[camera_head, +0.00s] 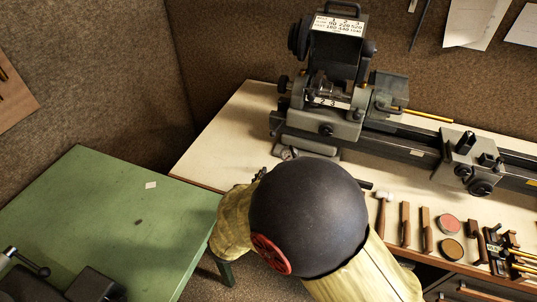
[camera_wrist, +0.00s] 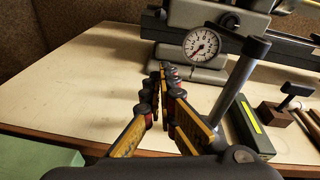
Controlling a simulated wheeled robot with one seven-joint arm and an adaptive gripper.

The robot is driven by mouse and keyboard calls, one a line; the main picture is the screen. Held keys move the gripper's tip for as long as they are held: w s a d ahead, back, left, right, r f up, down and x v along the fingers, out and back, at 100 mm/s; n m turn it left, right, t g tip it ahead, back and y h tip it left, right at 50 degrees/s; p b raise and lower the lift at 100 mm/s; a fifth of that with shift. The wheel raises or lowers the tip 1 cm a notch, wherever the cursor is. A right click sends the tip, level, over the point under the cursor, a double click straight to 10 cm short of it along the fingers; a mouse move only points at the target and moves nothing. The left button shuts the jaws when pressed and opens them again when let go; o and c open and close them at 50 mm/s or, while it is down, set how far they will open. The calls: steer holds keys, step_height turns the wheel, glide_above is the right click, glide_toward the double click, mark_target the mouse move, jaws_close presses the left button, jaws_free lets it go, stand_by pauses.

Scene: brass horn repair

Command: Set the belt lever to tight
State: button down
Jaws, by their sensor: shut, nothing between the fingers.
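The small grey lathe (camera_head: 325,115) stands at the back of the pale bench, with a printed speed placard (camera_head: 341,25) on its top cover. A dark knob (camera_head: 283,84) sticks out at the left of its headstock. I cannot tell for sure which part is the belt lever or how it is set. My gripper (camera_wrist: 166,74) is shut and empty over the bench top, pointing towards the lathe base, with its yellow and black fingers together at the tips. In the head view my round dark arm joint mostly hides it. The wrist view shows only the lower part of the lathe.
A dial gauge (camera_wrist: 201,44) sits just beyond my fingertips, and a grey upright post (camera_wrist: 239,82) stands close on their right. A hammer (camera_head: 383,205) and other hand tools lie at the bench's right front. The bench's left part (camera_head: 222,140) is clear. A green table (camera_head: 100,205) stands left.

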steer(key=w+d+r+b, duration=0.1)
steer(key=w+d+b, duration=0.1)
steer(key=w, duration=0.9)
steer(key=shift+d+r+b, duration=0.3)
steer(key=shift+d+b, duration=0.1)
steer(key=shift+b, duration=0.25)
